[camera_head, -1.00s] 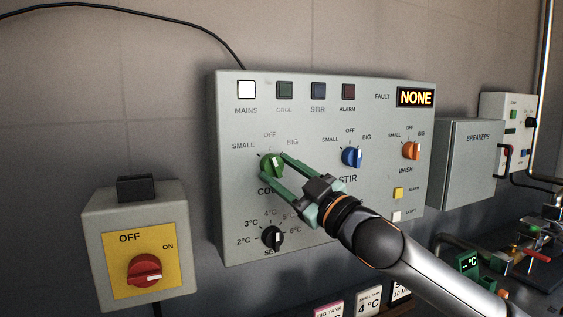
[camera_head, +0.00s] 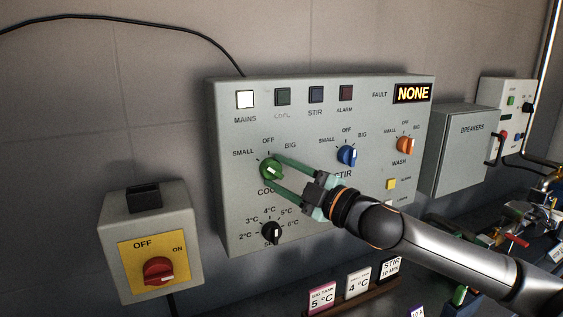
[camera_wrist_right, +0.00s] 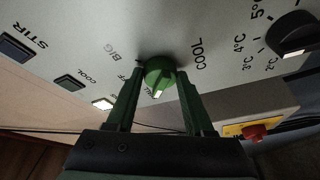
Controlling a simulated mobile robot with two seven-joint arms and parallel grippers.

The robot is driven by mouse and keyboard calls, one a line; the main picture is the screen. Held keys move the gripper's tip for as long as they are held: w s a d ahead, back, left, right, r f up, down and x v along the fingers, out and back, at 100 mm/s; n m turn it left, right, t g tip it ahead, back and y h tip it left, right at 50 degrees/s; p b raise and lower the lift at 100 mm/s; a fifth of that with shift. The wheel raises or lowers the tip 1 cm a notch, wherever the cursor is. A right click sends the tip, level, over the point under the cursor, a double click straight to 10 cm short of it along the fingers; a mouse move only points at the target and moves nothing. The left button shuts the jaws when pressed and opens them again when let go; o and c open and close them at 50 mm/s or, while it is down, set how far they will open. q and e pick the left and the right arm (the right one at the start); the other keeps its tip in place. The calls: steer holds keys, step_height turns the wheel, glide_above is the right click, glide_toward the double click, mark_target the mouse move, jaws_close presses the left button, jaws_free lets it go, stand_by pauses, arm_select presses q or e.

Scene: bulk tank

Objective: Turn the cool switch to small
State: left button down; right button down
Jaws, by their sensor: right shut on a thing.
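The green cool switch (camera_head: 270,169) is on the grey control panel (camera_head: 235,215), with SMALL, OFF and BIG printed around its top. My right gripper (camera_head: 281,172) is shut on this switch, with one green finger on each side. The right wrist view also shows the switch (camera_wrist_right: 160,74) between the fingertips. Its white mark lies close to the partly hidden SMALL label there. The gripper fingers cover part of the COOL label in the head view. My left gripper is not in view.
The blue stir switch (camera_head: 346,156) and orange wash switch (camera_head: 404,145) are to the right. The black set dial (camera_head: 271,233) is just below the gripper. The mains lamp (camera_head: 244,99) is lit white.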

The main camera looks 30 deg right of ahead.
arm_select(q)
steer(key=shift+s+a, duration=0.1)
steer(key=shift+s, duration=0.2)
arm_select(e)
steer(key=c, duration=0.7)
jaws_free()
steer(key=o, duration=0.3)
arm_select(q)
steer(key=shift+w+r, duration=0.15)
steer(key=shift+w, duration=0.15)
arm_select(e)
steer(key=shift+o, duration=0.6)
